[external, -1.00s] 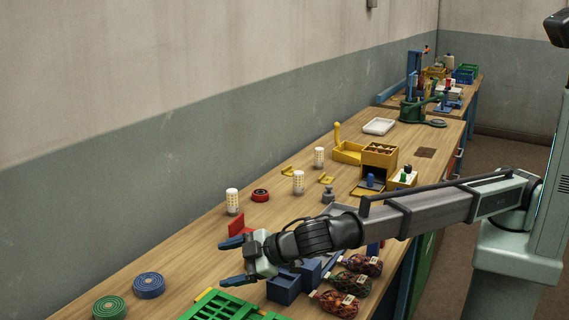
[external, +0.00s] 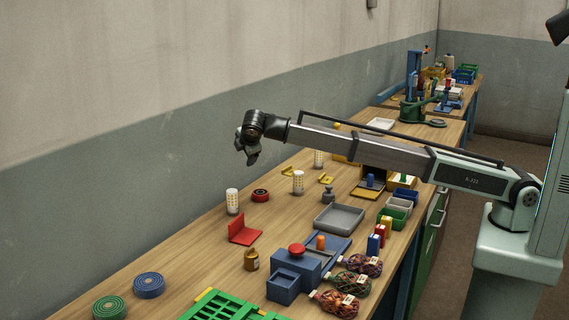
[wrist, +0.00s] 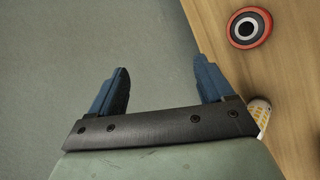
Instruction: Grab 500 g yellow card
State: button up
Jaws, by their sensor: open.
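No yellow card shows in the wrist view.
A red and black disc (external: 260,195) and a dotted bottle (external: 232,201) stand near the wall. A red stand (external: 243,233), brown jar (external: 251,260), grey tray (external: 339,218) and grey weight (external: 328,194) are on the bench. The grey wall (wrist: 80,60) is close.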

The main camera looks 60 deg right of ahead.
jog(key=d+f+n+g, duration=0.2)
jog(key=d+g, duration=0.2)
jog(key=d, duration=0.9)
jog(key=n+g+y, duration=0.2)
jog(key=g, duration=0.1)
send_near(291, 171)
jog(key=x, duration=0.6)
jog(key=shift+s+a+f, duration=0.15)
jog(key=shift+s+f, duration=0.05)
jog(key=shift+f, duration=0.2)
jog(key=c, duration=1.1)
